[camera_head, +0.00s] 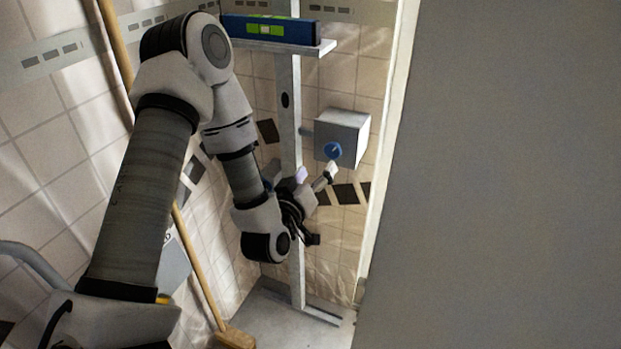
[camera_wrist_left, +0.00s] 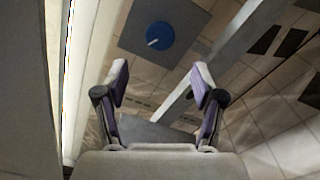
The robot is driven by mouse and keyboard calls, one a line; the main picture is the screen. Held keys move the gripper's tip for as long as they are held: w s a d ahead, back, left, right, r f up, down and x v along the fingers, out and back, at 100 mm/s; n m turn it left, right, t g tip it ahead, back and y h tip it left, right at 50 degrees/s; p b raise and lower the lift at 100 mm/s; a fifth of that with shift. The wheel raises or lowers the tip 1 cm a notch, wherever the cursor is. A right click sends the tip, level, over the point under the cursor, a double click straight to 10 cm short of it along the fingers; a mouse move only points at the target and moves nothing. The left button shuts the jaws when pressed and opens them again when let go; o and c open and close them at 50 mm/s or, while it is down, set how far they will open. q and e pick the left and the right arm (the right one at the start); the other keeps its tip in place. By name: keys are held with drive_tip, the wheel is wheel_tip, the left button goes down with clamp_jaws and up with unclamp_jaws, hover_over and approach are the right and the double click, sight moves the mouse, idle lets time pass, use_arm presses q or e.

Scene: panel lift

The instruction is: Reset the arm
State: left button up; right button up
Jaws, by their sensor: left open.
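My left arm (camera_head: 150,190) comes in from the left, bends at the top and reaches down toward the post. My left gripper (camera_head: 316,175) is open and empty, just below and in front of the grey box with the blue knob (camera_head: 333,151). In the left wrist view the two fingers of the gripper (camera_wrist_left: 160,85) stand apart with nothing between them. The blue knob (camera_wrist_left: 160,36) with its white mark shows beyond the fingertips, apart from them. My right gripper is in neither view.
A metal post (camera_head: 289,100) carries a shelf (camera_head: 327,47) with a blue and green level (camera_head: 270,29). A broom (camera_head: 200,265) leans on the tiled wall at left. A large grey panel (camera_head: 500,180) fills the right side, close to the box.

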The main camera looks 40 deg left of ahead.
use_arm(q)
drive_tip(key=v, duration=0.3)
drive_tip(key=shift+f, duration=0.1)
idle(0.3)
drive_tip(key=s+d+f+m+g+h+p, duration=0.2)
drive_tip(key=s+d+f+m+g+p, duration=0.15)
drive_tip(key=f, duration=0.45)
drive_tip(key=s+d+f+m+g+h+p, duration=0.2)
drive_tip(key=s+d+f+g, duration=0.1)
drive_tip(key=d+f, duration=0.3)
drive_tip(key=s+d+f+m+g, duration=0.1)
drive_tip(key=s+f+g, duration=0.4)
drive_tip(key=s, duration=0.4)
drive_tip(key=s+d+f+m+g, duration=0.1)
drive_tip(key=s+f+g, duration=0.5)
drive_tip(key=s, duration=0.4)
drive_tip(key=shift+f+h, duration=0.3)
drive_tip(key=shift+f, duration=0.25)
